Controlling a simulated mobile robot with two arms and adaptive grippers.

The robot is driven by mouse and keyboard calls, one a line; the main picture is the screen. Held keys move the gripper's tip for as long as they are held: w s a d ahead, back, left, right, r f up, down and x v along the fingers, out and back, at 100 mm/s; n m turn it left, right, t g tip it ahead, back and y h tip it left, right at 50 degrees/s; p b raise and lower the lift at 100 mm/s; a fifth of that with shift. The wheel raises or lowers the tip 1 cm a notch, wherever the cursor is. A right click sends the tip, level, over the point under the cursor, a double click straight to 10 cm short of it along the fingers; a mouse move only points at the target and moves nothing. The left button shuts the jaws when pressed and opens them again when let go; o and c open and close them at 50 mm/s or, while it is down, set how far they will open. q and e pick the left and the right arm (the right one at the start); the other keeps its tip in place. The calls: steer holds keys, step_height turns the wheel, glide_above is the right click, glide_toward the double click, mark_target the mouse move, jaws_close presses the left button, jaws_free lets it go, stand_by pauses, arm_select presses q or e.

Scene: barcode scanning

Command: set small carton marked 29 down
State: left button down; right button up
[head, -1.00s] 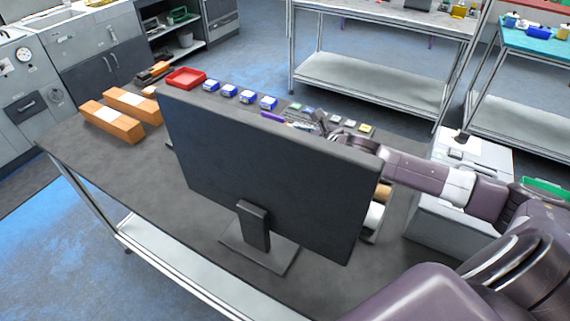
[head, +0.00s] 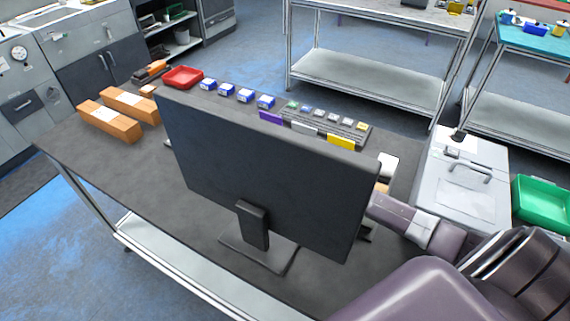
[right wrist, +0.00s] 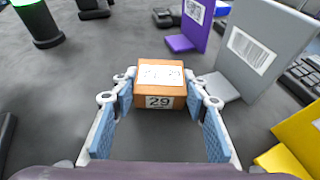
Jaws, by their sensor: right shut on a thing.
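The small carton marked 29 (right wrist: 160,77) is orange-brown with a white label on top and the number on its near face. It shows in the right wrist view between the fingertips of my right gripper (right wrist: 159,90), which is shut on it. I cannot tell whether its underside touches the dark tabletop (right wrist: 75,75). In the head view, my right gripper and the carton are hidden behind the monitor (head: 265,170). My left gripper is in neither view.
Purple (right wrist: 189,28), grey (right wrist: 262,50) and yellow (right wrist: 300,140) upright stands are right of the carton. A black cylinder with a green light (right wrist: 38,22) stands at the left. Bare table lies left of the carton. Orange boxes (head: 108,120) and a red tray (head: 183,77) are farther off.

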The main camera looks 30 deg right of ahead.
steer(key=shift+f, duration=0.2)
steer(key=o, duration=1.3)
steer(key=shift+c, duration=0.2)
